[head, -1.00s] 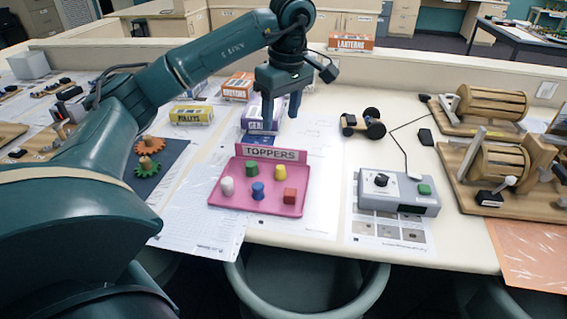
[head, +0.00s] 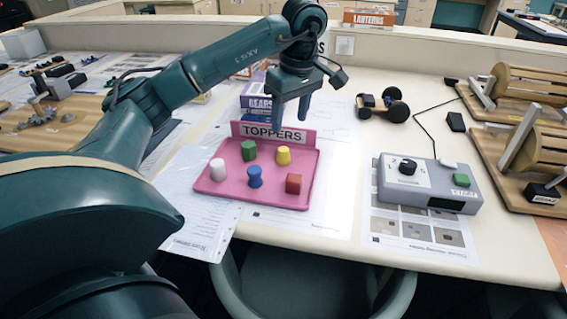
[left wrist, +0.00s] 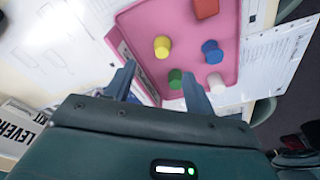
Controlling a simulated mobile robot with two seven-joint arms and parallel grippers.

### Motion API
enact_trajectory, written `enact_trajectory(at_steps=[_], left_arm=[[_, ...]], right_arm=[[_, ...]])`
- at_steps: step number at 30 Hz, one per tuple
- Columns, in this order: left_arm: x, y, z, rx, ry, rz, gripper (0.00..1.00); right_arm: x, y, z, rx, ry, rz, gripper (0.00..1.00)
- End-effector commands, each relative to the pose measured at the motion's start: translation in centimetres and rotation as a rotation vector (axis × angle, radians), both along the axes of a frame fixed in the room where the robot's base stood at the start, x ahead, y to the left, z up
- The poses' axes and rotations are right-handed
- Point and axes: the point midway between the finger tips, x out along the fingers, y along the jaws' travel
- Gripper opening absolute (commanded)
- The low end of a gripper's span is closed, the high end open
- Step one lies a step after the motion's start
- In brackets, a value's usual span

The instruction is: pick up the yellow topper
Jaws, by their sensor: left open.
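The yellow topper (head: 283,155) stands upright in the back right part of the pink tray (head: 215,187). In the left wrist view the yellow topper (left wrist: 162,47) is beyond the fingertips, between their lines. The tray also holds a green topper (head: 248,150), a white topper (head: 217,169), a blue topper (head: 255,176) and a red topper (head: 293,183). My left gripper (head: 289,118) is open and empty, pointing down above the tray's back edge by the TOPPERS sign (head: 274,134). It also shows in the left wrist view (left wrist: 158,75). My right gripper is not in view.
A purple GEARS box (head: 257,100) stands behind the tray. A grey control box (head: 428,184) is to the right, with a small wheeled car (head: 383,106) behind it. Wooden drum devices (head: 520,90) stand far right. A stool (head: 310,285) is in front of the table.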

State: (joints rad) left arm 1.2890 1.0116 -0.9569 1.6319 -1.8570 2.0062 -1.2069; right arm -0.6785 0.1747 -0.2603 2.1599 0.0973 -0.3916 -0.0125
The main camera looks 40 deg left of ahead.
Motion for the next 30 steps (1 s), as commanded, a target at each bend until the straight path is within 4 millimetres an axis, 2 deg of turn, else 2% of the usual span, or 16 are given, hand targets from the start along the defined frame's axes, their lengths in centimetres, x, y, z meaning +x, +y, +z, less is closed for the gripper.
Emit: enact_trajectory(at_steps=[1,3,13,21,30], left_arm=[[-0.1,0.1,-1.5,-0.001,0.005,0.0,0.54],[-0.1,0.4,-2.7,0.001,0.005,0.001,0.54],[-0.1,0.9,-5.3,0.001,0.002,0.0,0.54],[-0.4,1.6,-9.1,0.0,0.002,0.0,0.54],[-0.3,1.7,-9.7,0.0,0.0,0.0,0.54]], right_arm=[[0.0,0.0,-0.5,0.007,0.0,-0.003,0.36],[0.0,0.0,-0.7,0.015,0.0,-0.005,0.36],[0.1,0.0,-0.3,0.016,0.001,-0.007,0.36],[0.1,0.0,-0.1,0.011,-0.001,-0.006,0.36],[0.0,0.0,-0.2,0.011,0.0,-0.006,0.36]])
